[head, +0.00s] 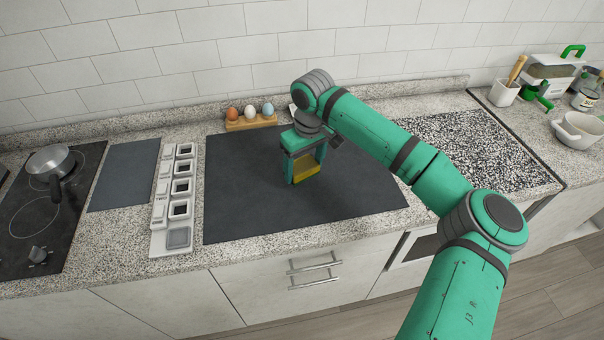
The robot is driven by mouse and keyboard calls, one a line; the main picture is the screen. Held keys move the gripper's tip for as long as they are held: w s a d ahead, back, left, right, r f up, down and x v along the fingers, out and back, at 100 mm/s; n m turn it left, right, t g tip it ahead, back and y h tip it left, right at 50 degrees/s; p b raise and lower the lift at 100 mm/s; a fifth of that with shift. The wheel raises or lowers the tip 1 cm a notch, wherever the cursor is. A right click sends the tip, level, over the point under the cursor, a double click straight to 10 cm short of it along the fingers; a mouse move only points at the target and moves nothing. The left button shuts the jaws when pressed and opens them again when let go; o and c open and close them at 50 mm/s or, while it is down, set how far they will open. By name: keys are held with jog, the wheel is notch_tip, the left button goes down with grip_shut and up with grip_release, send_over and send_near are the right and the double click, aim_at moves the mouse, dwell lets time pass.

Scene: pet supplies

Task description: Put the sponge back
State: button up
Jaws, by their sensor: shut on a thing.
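A yellow sponge (306,168) is between the fingers of my green gripper (305,172), over the dark grey mat (245,205) on the counter. The gripper points down and is shut on the sponge. The finger and the gripper body hide part of the sponge. I cannot tell whether its lower edge touches the mat or is just above it.
An egg holder with three eggs (249,122) stands behind the mat. A row of white square holders (180,200) lies left of it, then a dark board (124,175) and a hob with a pot (50,160). Jars and a white bowl (578,130) stand at the right. Most of the mat is clear.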

aim_at(302, 174)
jog(key=shift+w+a+f, duration=0.15)
jog(key=shift+w+f, duration=0.3)
jog(key=shift+f, duration=0.1)
jog(key=shift+w+a+f, duration=0.15)
jog(key=shift+w+f, duration=0.3)
jog(key=shift+f, duration=0.1)
jog(key=shift+w+f, duration=0.1)
jog(key=shift+f, duration=1.5)
jog(key=shift+f, duration=0.1)
jog(key=o, duration=1.1)
